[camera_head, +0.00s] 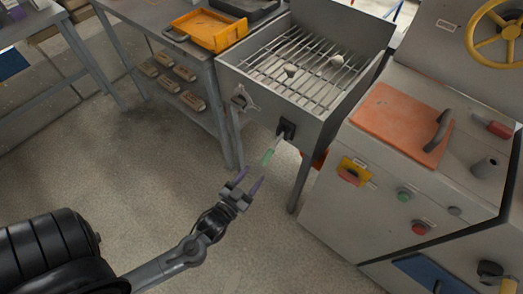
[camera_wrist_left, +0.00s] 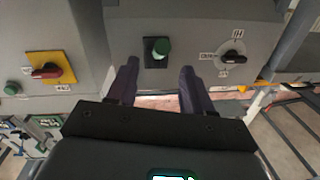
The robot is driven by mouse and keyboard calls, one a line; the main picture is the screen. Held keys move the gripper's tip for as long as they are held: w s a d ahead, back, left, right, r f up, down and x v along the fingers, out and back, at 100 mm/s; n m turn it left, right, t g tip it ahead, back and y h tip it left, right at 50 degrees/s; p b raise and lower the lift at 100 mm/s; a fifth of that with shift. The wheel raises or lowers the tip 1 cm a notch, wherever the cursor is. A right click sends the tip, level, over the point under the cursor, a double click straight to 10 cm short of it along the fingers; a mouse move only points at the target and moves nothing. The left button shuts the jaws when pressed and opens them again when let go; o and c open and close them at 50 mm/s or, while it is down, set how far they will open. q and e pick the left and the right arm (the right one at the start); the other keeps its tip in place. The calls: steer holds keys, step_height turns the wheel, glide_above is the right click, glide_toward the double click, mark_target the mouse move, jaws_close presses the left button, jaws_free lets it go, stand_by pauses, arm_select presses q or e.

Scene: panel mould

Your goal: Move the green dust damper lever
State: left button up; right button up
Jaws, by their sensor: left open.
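The green-gripped damper lever (camera_head: 269,154) sticks out from a dark plate on the front of the grated steel bin, sloping down toward my left gripper. My left gripper (camera_head: 248,186) is open and empty, with its two purple-grey fingers just short of the lever's green end. In the left wrist view the green lever end (camera_wrist_left: 161,49) lies between and ahead of the two fingertips (camera_wrist_left: 157,75), apart from both. My right gripper is not in view.
A rotary switch (camera_head: 240,101) is on the bin front, left of the lever. The control cabinet (camera_head: 330,222), with a red-handled yellow switch (camera_head: 350,172), stands to the right. An orange tray (camera_head: 208,30) sits on the bench at the back left. Bare floor lies below.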

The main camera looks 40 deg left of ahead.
mark_target(269, 155)
arm_select(q)
steer(key=w+b, duration=0.1)
steer(key=w, duration=0.2)
steer(key=w+a, duration=0.1)
steer(key=w, duration=0.2)
steer(key=w+b, duration=0.1)
steer(key=w, duration=0.2)
steer(key=shift+a+b, duration=0.35)
steer(key=shift+a, duration=0.05)
steer(key=shift+w+a, duration=0.15)
steer(key=shift+w, duration=0.55)
jaws_close()
